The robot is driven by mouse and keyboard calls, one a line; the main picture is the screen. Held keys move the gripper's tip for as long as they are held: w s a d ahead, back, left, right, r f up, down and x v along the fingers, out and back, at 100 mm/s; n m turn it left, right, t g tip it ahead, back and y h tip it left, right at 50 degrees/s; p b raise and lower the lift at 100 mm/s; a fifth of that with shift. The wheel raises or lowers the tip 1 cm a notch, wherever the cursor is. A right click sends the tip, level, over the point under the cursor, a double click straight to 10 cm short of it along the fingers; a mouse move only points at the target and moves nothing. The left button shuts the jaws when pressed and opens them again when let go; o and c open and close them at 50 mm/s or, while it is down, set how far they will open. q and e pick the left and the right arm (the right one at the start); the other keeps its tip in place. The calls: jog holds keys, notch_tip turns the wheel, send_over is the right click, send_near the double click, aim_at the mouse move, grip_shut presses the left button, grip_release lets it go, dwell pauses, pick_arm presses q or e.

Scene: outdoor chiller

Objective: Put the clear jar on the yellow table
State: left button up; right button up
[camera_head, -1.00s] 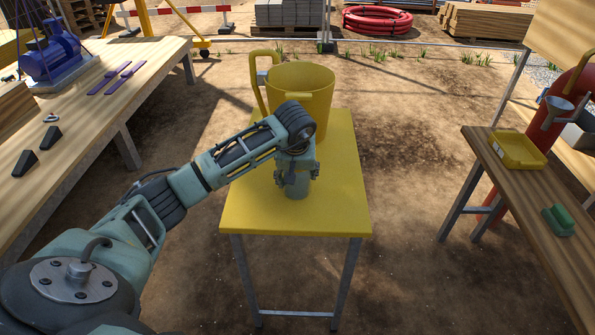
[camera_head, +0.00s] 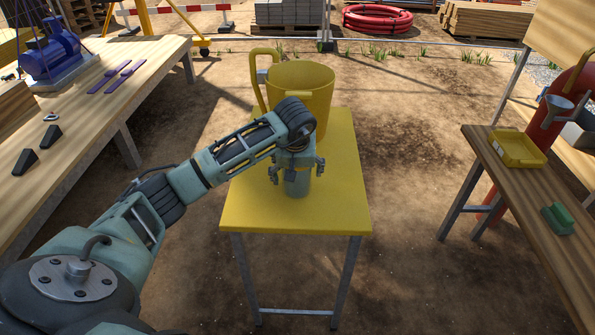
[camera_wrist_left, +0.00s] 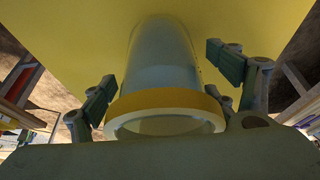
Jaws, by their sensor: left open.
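The clear jar (camera_head: 298,184) stands upright on the yellow table (camera_head: 335,195), near the middle of its top. In the left wrist view the jar (camera_wrist_left: 163,60) shows a yellow rim at its near end, and its far end meets the yellow tabletop (camera_wrist_left: 75,40). My left gripper (camera_head: 296,172) is above and around the upper part of the jar. It is open, with its fingers apart on either side of the jar; the fingers (camera_wrist_left: 165,85) also show clear of it in the left wrist view. My right gripper is not in view.
A large yellow bucket-like container (camera_head: 303,85) with a handle stands at the table's back. A wooden bench (camera_head: 115,92) is at left with tools and a blue machine. A wooden table (camera_head: 510,195) at right holds a yellow tray (camera_head: 518,149) and a green item (camera_head: 558,218).

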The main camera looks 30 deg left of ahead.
pick_arm(q)
jog(key=v, duration=1.1)
jog(key=shift+s+r+b, duration=0.15)
jog(key=shift+r+b, duration=0.05)
jog(key=shift+b, duration=0.25)
jog(key=shift+d, duration=0.1)
